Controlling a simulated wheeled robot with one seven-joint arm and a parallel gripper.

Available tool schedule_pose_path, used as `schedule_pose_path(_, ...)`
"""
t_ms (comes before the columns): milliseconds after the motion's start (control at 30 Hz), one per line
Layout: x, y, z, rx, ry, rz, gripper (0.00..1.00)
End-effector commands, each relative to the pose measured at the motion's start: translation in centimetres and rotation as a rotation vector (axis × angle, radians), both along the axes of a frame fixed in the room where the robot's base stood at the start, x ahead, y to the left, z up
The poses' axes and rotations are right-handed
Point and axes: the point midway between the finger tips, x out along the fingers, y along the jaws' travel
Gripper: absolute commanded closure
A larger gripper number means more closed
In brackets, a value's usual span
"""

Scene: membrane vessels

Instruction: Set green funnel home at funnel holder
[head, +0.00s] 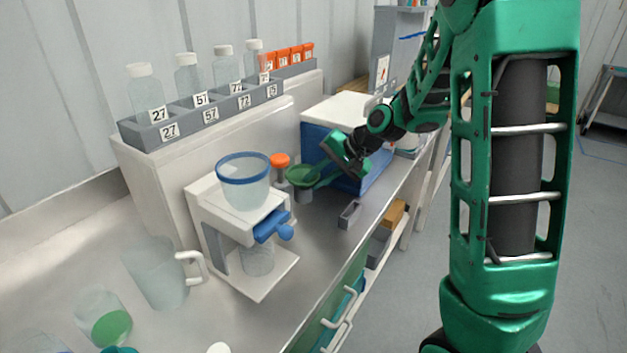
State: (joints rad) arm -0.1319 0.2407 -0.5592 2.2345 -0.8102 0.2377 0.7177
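The green funnel (302,175) is in the middle of the head view, mouth up and roughly level. A small grey cylindrical stand (304,195), which looks like the funnel holder, is directly below it. I cannot tell whether the funnel rests in it or hangs just above it. My gripper (325,177) reaches in from the right and is at the funnel's right side, by a green bar that meets the rim. The fingertips are small and partly hidden, so their grip on the funnel is unclear.
An orange-capped tube (280,168) stands just left of the funnel. The white filter stand (235,225) with a blue-rimmed vessel (243,180) is nearer. A blue-and-white box (318,140) is behind. A small grey block (349,214) lies near the bench edge. A numbered bottle rack (190,128) stands at left.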

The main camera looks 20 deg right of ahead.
Motion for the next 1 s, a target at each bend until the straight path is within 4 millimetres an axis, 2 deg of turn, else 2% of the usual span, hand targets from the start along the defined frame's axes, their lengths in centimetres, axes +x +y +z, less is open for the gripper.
schedule_pose_path(133, -0.3, -0.1, -0.4, -0.003, 0.012, -0.002, 0.74)
schedule_pose_path(267, -0.5, -0.5, 0.3, -0.002, 0.008, -0.003, 0.74)
schedule_pose_path(700, -3.9, -3.9, 6.2, -0.001, -0.001, -0.002, 0.74)
schedule_pose_path(1000, -5.1, -5.0, 8.0, 0.0, 0.001, -0.001, 0.74)
